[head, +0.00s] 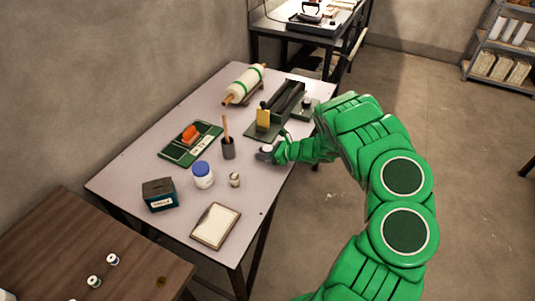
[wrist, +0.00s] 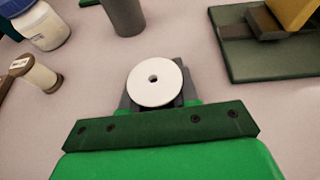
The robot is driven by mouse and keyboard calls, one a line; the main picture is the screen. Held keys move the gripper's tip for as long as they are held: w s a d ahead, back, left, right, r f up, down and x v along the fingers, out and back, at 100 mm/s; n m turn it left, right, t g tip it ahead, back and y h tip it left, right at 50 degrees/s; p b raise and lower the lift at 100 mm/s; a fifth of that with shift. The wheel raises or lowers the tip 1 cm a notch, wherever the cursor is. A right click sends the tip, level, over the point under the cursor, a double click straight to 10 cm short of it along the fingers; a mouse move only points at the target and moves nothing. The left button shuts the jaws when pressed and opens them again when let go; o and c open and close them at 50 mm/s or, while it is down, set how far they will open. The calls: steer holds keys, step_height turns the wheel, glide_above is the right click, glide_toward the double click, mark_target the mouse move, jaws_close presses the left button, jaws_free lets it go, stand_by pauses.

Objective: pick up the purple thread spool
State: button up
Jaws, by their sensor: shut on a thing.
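My gripper (head: 268,152) is over the right edge of the pale table, with its jaws closed around a spool. In the wrist view the spool's round white end disc (wrist: 154,83) with a dark centre hole sits between the grey fingers of my gripper (wrist: 156,98). The disc hides the thread below it, so I cannot see its colour. I cannot tell whether the held spool is clear of the table.
A dark cup with a stick (head: 228,150), a blue-lidded jar (head: 202,175), a green box (head: 159,194), a framed tray (head: 215,226) and a green-based tool (head: 280,112) stand around the table (head: 125,175).

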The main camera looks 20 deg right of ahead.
steer(key=shift+c, duration=0.5)
jaws_close()
steer(key=shift+r, duration=0.1)
steer(key=shift+r, duration=0.75)
steer(key=s+a+r, duration=0.2)
steer(key=s+r, duration=0.9)
steer(key=s, duration=0.2)
steer(key=shift+s+r, duration=0.2)
steer(key=shift+s, duration=0.2)
